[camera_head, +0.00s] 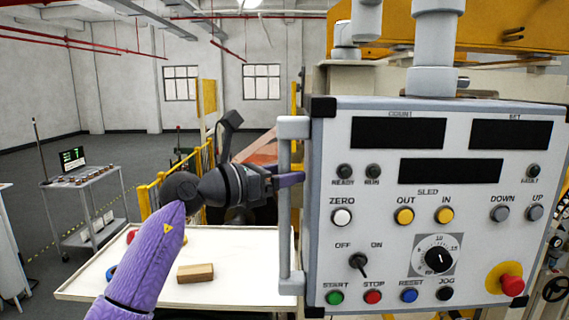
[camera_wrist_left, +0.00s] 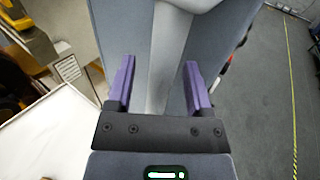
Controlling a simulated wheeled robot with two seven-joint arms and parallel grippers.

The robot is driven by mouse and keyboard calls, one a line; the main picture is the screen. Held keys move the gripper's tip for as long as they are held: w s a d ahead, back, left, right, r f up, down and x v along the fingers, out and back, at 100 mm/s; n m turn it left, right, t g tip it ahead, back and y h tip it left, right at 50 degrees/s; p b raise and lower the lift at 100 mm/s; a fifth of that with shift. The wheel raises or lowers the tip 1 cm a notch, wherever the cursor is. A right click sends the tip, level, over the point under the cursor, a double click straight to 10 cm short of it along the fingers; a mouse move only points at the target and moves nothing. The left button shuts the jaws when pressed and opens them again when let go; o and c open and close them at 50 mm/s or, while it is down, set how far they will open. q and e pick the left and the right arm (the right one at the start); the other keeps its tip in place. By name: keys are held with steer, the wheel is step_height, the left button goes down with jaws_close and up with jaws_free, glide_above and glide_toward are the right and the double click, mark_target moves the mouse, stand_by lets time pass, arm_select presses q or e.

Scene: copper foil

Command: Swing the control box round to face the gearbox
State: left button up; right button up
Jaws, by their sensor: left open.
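The control box (camera_head: 330,240) hangs from a grey post at the right of the head view, its panel of displays, buttons and knob facing me. A vertical grey handle (camera_head: 292,230) runs along its left edge. My left gripper (camera_head: 291,179) is at the upper half of this handle. In the left wrist view, the two purple fingers of the gripper (camera_wrist_left: 160,88) stand open on either side of the grey handle bar (camera_wrist_left: 165,65), with gaps showing. The dark side of the box fills the space behind. I cannot pick out the gearbox. My right gripper is not in view.
A white table (camera_head: 235,245) with a wooden block (camera_head: 196,272) stands below my left arm. A grey cart (camera_head: 85,195) with a laptop is at the left. Yellow fencing (camera_head: 150,195) and a yellow machine part (camera_head: 500,25) stand behind. The floor at left is open.

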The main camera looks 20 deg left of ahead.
arm_select(q)
steer(key=shift+w+d, duration=0.1)
jaws_close()
stand_by(1.4)
